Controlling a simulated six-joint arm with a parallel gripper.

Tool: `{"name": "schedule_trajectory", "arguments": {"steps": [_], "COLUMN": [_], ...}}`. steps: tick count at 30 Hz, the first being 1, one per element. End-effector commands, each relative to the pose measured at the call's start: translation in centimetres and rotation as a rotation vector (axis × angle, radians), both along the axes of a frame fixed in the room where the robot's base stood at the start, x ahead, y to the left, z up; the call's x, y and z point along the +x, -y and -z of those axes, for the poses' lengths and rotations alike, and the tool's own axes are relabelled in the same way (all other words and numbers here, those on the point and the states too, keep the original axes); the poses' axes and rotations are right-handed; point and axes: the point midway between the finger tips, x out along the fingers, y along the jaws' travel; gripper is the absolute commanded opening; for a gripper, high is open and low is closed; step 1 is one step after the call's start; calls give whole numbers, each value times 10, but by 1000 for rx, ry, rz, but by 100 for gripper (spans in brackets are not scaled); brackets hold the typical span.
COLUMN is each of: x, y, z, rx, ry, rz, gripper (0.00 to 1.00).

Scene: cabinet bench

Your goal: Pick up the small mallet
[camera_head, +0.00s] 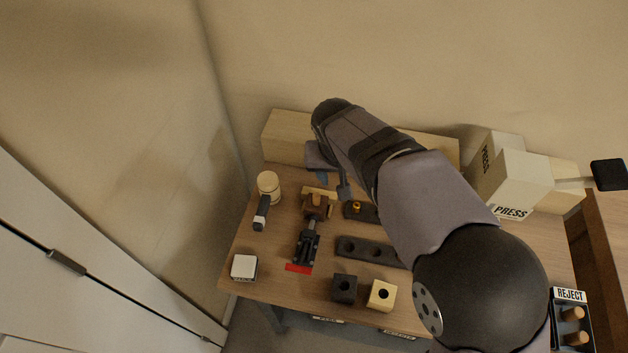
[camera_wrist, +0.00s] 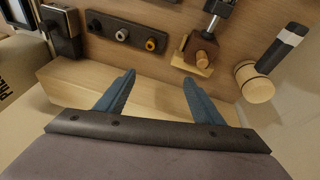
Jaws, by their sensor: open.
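The small mallet (camera_head: 268,186) lies at the left back of the bench, its pale wooden head toward the back and its dark grip with a light band toward the front. It also shows at the right in the wrist view (camera_wrist: 255,84). My gripper (camera_wrist: 158,78) is open and empty, with its two blue fingers apart over the pale wooden block at the back. In the head view my gripper (camera_head: 321,174) is partly hidden by my arm, to the right of the mallet and apart from it.
A clamp-like tool with a brown wooden block (camera_head: 316,206) stands right of the mallet. A dark holed strip (camera_head: 365,250), a dark cube (camera_head: 344,289), a cream cube (camera_head: 382,295) and a white box (camera_head: 244,267) are nearer the front. PRESS boxes (camera_head: 522,184) stand at right.

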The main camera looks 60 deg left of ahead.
Motion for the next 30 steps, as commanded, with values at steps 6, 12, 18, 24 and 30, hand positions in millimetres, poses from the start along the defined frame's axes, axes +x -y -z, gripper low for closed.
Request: {"name": "schedule_trajectory", "arguments": {"steps": [6,12,18,24,30], "x": [-105,-144,-147,-144,-143], "y": [-76,-96,-98,-103,-104], "z": [0,3,6,19,24], "rx": [105,143,146,144,146], "ry": [-26,-44,-45,-45,-45], "rz": [-102,-132,-134,-134,-134], "gripper": [62,62,62,62,62]}}
